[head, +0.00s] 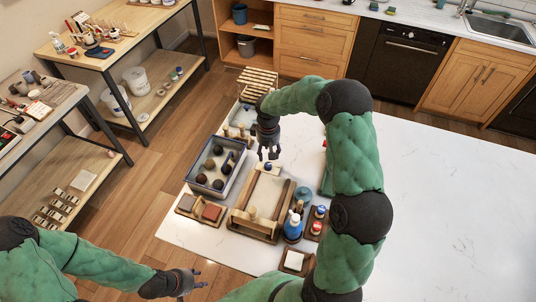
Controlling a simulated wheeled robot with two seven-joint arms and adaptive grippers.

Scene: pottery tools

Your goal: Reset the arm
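My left gripper (203,279) is at the bottom left, off the near-left side of the white table. It is empty, and its fingers look apart. My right arm (354,165) rises from the bottom centre and bends over the table, hiding part of it.
The white table (440,210) is clear on the right. A blue bottle (293,228), small jars (318,213), sponge-like blocks (211,212) and a slatted wooden rack (258,82) crowd its left side. Shelves (125,35) stand at the left, cabinets (315,45) at the back.

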